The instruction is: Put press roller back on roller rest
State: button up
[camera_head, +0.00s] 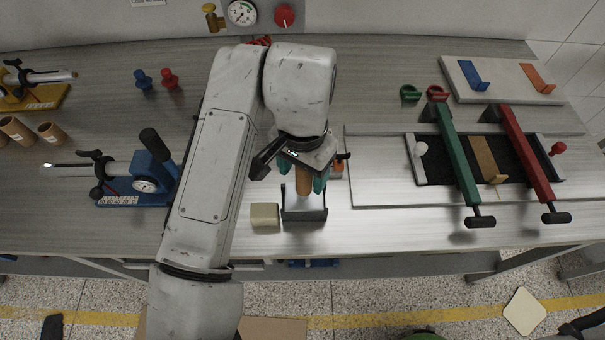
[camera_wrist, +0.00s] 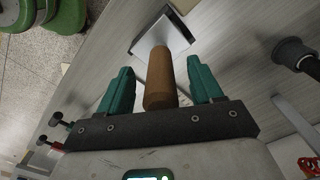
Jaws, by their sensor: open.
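A brown wooden cylinder, seemingly the press roller's handle (camera_wrist: 160,82), lies between my gripper's two teal fingers in the wrist view, with a gap on each side. My gripper (camera_head: 305,183) is open around it. In the head view the handle (camera_head: 304,186) points down toward a grey metal holder, seemingly the roller rest (camera_head: 305,215), near the table's front edge. The holder also shows beyond the handle in the wrist view (camera_wrist: 151,43). The handle's far end reaches the holder. The roller's head cannot be made out clearly.
A beige block (camera_head: 264,215) stands just left of the holder. A blue gauge tool (camera_head: 150,180) lies farther left. A board with a green clamp bar (camera_head: 458,160) and a red clamp bar (camera_head: 525,160) is on the right. The table's front edge is close below the holder.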

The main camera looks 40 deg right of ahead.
notch_tip(320, 180, up, 9)
jog(key=shift+f, duration=0.15)
dwell(0.8)
